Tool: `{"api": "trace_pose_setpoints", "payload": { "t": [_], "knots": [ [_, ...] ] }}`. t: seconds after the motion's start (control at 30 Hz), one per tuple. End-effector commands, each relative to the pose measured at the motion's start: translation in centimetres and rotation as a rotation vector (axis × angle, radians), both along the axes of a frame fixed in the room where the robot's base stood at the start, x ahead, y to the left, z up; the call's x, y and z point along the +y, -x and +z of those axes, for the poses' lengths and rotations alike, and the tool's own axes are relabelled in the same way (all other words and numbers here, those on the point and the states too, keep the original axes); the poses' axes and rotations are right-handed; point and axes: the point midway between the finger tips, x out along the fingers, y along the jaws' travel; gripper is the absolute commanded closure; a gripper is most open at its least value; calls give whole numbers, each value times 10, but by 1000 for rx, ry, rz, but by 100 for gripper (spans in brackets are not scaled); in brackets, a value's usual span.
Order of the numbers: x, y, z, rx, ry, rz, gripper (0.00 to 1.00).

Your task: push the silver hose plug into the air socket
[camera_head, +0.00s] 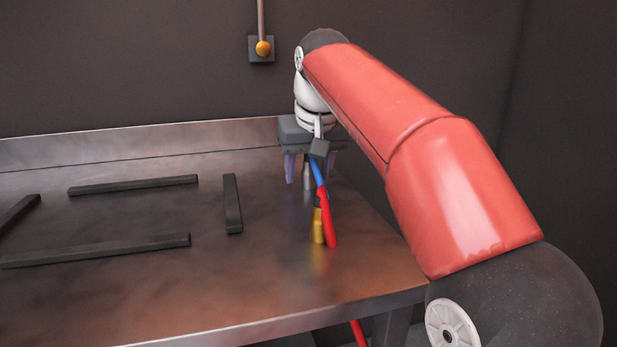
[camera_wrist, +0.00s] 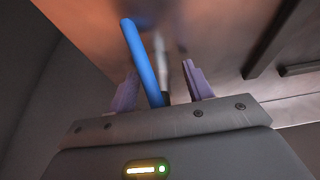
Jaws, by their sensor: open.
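My gripper (camera_head: 306,168) is open and points down over the right part of the bench. The slim silver plug (camera_head: 307,177) is upright between its purple fingers in the head view. In the wrist view the silver plug (camera_wrist: 162,65) also shows between the open fingers (camera_wrist: 165,82), partly behind a blue hose length (camera_wrist: 142,55). I cannot tell whether a finger touches it. The blue hose (camera_head: 318,172) runs down to a red length (camera_head: 327,218) beside a brass cylinder (camera_head: 318,225). A brass fitting, which looks like the air socket (camera_head: 263,48), sits on a dark wall plate under a pipe.
The metal bench (camera_head: 270,275) has a raised back edge (camera_head: 150,139). Several dark bars lie on its left and middle, one (camera_head: 232,204) close left of my gripper. A red hose (camera_head: 358,333) shows below the front edge. The bench front is clear.

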Motion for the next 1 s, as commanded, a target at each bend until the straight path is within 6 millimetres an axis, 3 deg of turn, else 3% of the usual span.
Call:
{"api": "trace_pose_setpoints", "payload": {
  "t": [0.3,0.67,1.0],
  "knots": [
    [0,0,0,0,0,-1,49],
    [0,0,0,0,0,0,95],
    [0,0,6,-1,0,0,95]
  ]
}}
